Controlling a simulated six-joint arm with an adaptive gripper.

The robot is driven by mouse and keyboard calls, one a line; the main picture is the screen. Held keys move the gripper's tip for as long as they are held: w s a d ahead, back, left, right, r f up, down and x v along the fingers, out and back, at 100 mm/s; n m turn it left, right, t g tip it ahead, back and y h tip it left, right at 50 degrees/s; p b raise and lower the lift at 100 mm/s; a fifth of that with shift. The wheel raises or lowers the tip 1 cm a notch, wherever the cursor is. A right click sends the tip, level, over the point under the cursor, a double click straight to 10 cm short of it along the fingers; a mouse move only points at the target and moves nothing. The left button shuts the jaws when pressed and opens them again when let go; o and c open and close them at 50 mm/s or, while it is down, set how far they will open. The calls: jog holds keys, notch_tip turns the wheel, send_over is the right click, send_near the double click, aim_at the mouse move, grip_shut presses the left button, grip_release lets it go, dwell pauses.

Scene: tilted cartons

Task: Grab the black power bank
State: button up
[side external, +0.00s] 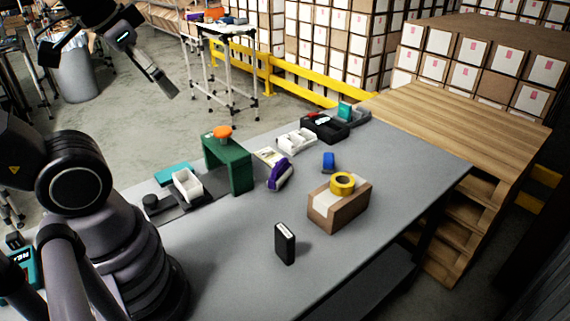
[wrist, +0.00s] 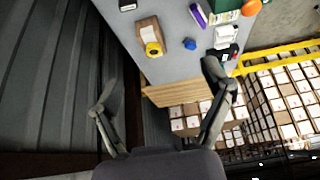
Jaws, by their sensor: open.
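The black power bank (side external: 285,244) stands upright on the grey table, near the front edge, with a light marking on its top. In the wrist view a small black item with a white label (wrist: 127,5), probably the same power bank, shows at the top edge, partly cut off. My gripper (wrist: 159,75) is open and empty, its two fingers spread wide. It is well away from the power bank, which lies beyond the fingertips in the wrist view. In the side view dark arm parts show at the upper left, above the floor and clear of the table.
A cardboard box (side external: 335,211) carrying a yellow tape roll (side external: 342,183) stands right of the power bank. Behind are a blue item (side external: 328,161), a purple-and-white item (side external: 279,175) and a green stand (side external: 238,165). The grey table (side external: 225,255) is clear left of the power bank.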

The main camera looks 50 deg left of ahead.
jog(key=shift+c, duration=1.4)
jog(key=w+d+f+n+g+h, duration=0.4)
jog(key=w+f+n+g+h, duration=0.3)
jog(key=w+f, duration=0.5)
jog(key=w+f+n+g+h, duration=0.1)
jog(key=w+f+n+h, duration=0.25)
jog(key=f, duration=0.65)
jog(key=n+t+h, duration=0.1)
jog(key=n+h, duration=0.2)
jog(key=n, duration=0.4)
send_near(292, 249)
jog(key=shift+d+m, duration=0.25)
jog(key=shift+d, duration=0.7)
jog(key=shift+s+d+f, duration=0.1)
jog(key=shift+d+f, duration=0.05)
jog(key=shift+d, duration=0.05)
jog(key=shift+f+x, duration=0.15)
jog(key=shift+x, duration=1.6)
jog(key=shift+f+x, duration=0.1)
jog(key=shift+x, duration=1.65)
